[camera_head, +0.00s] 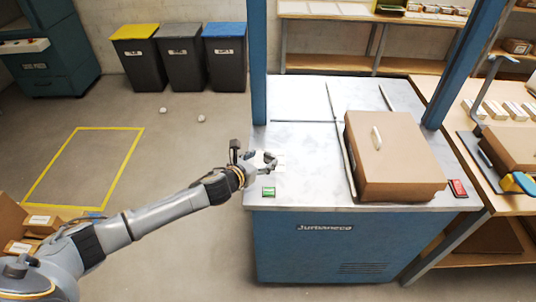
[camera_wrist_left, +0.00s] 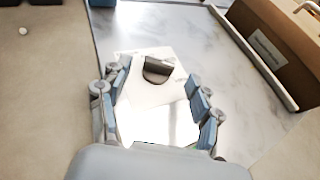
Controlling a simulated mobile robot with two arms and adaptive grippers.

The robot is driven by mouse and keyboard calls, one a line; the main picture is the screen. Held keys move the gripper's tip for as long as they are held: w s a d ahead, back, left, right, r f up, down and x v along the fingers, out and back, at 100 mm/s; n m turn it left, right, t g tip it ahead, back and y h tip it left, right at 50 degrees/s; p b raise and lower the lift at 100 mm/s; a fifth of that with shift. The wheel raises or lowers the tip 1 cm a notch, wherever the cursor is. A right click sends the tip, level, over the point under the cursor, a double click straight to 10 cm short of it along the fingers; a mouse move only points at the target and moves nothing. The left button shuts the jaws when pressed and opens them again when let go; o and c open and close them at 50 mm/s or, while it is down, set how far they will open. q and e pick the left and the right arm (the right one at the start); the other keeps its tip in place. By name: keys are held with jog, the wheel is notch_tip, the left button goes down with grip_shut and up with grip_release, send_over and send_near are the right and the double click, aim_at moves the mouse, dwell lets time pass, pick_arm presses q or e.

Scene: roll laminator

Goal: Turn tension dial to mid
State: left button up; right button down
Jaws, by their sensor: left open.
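The dial is a dark, half-round knob (camera_wrist_left: 157,70) on a white plate (camera_wrist_left: 150,93) on the metal machine top in the left wrist view. In the head view the white plate (camera_head: 281,162) shows just past my fingers, and the knob cannot be made out. My left gripper (camera_head: 272,161) is low over the left part of the machine top. In the left wrist view its fingers (camera_wrist_left: 161,76) are spread, one on each side of the knob, with gaps and nothing held. The dial's scale marks cannot be read. My right gripper is not in view.
The blue machine (camera_head: 330,240) has a brown box-like cover with a handle (camera_head: 395,160) on its right. A green label or button (camera_head: 268,192) and a red switch (camera_head: 457,188) sit at the front edge. Blue posts (camera_head: 258,70) rise at the sides. Bins (camera_head: 183,60) stand behind.

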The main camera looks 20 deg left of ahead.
aim_at(269, 155)
pick_arm(q)
jog(key=shift+x, duration=2.2)
jog(key=shift+s, duration=0.1)
jog(key=c, duration=1.2)
